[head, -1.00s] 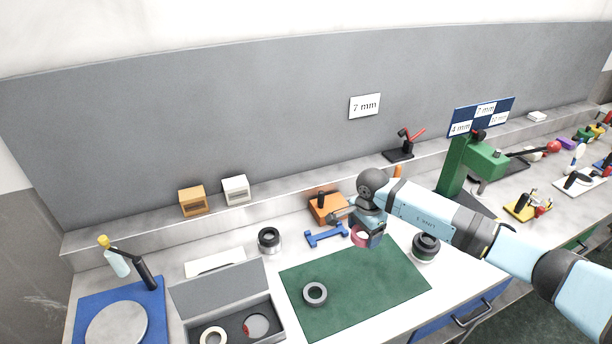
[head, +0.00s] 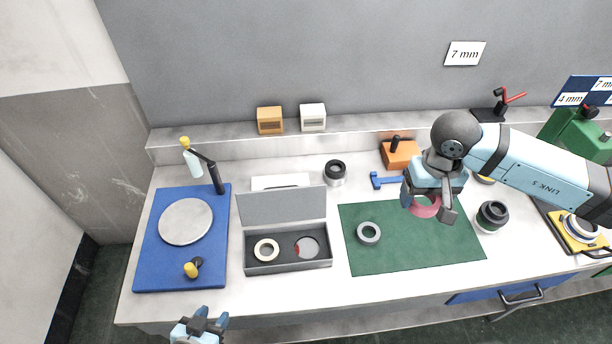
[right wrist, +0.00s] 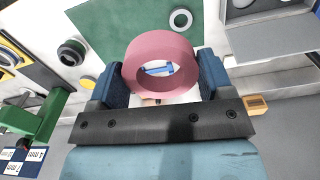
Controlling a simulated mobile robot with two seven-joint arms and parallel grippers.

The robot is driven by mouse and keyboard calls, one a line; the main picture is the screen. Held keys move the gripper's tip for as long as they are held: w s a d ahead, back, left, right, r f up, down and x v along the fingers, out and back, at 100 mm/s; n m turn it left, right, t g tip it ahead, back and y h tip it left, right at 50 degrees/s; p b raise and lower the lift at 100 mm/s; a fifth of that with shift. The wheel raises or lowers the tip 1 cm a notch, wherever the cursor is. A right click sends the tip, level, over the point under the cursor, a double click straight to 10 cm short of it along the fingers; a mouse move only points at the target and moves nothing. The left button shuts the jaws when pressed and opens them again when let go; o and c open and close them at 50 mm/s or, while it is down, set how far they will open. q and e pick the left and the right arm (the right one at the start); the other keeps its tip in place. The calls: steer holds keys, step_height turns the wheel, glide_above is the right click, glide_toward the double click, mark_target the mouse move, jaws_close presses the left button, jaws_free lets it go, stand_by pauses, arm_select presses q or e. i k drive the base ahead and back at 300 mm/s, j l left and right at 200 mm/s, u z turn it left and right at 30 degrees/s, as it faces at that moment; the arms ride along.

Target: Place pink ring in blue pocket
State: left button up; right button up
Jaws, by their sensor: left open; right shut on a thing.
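My right gripper (head: 426,206) is shut on the pink ring (head: 424,211), above the back right part of the green mat. In the right wrist view the ring (right wrist: 160,55) sits between the two blue fingers (right wrist: 161,82). An open grey case (head: 290,268) stands left of the mat, its lid tilted back. It holds a cream ring (head: 266,244) on the left and a round pocket or disc (head: 310,247) with a red patch on the right. I cannot make out a blue pocket. My left gripper (head: 201,322) is open and empty at the bottom edge, before the bench.
A grey ring (head: 369,226) lies on the green mat (head: 400,258). A blue board (head: 150,270) with a round plate is at the left. A blue tool (head: 385,181), an orange block (head: 400,157) and dark round parts (head: 492,217) stand around the mat.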

mark_target(307, 249)
steer(key=i+l, duration=0.1)
steer(key=l, duration=0.2)
steer(key=i+l, duration=0.1)
steer(key=l, duration=0.2)
steer(key=l+u, duration=0.15)
steer(key=u, duration=1.25)
